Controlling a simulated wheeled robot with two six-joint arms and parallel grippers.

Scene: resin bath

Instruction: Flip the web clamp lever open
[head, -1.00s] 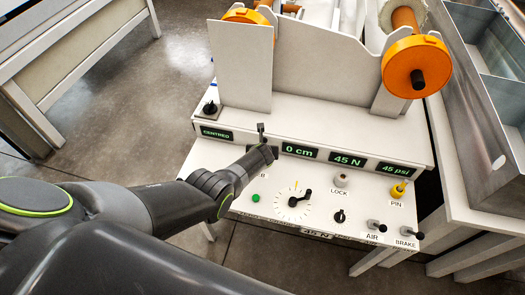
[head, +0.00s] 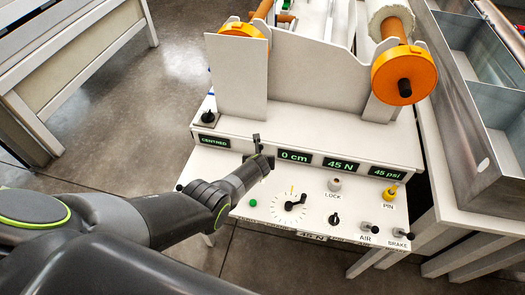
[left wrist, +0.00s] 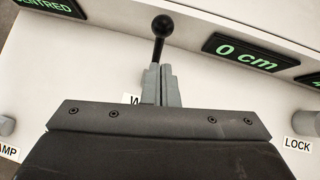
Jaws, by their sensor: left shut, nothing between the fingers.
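A black ball-knobbed lever (left wrist: 161,28) stands just beyond my left gripper's fingers in the left wrist view. A label beginning with W (left wrist: 131,99) shows beside the fingers, and the rest of it is hidden. My left gripper (left wrist: 161,72) is shut and empty, its tips at the lever's lower shaft. I cannot tell whether they touch it. In the head view my left gripper (head: 262,160) is over the console, left of the 0 cm display, and largely covers the lever's area. My right gripper is not in view.
The white console (head: 225,165) carries a dial (head: 289,207), a green button (head: 253,202), a LOCK knob (head: 335,184), a yellow PIN knob (head: 390,192), and AIR (head: 366,227) and BRAKE (head: 399,233) switches. An upright white panel (head: 237,85) stands behind. Metal tanks (head: 470,120) are at the right.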

